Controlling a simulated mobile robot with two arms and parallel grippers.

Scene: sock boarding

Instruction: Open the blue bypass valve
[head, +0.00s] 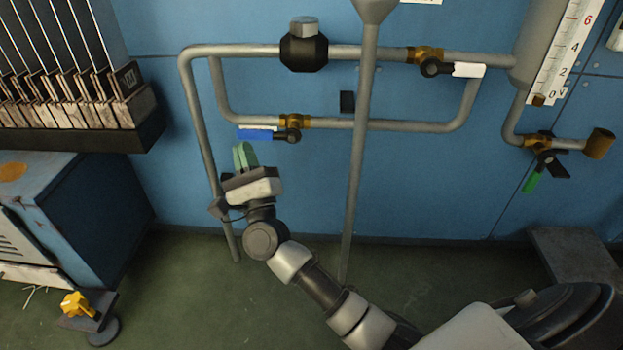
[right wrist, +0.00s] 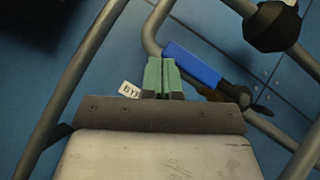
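The bypass valve has a blue lever handle (head: 257,134) and a brass body (head: 292,121) on the lower horizontal pipe. The handle points left, along the pipe's line. My right gripper (head: 244,150) has green fingers and is just below the handle's left end. In the right wrist view the fingers (right wrist: 162,76) are together with nothing seen between them, and the blue handle (right wrist: 192,63) is just to their right. Whether they touch it, I cannot tell. A white tag (right wrist: 130,90) with partly hidden lettering shows left of the fingers. My left gripper is not in view.
A vertical grey pipe (head: 361,150) stands right of the bypass valve.

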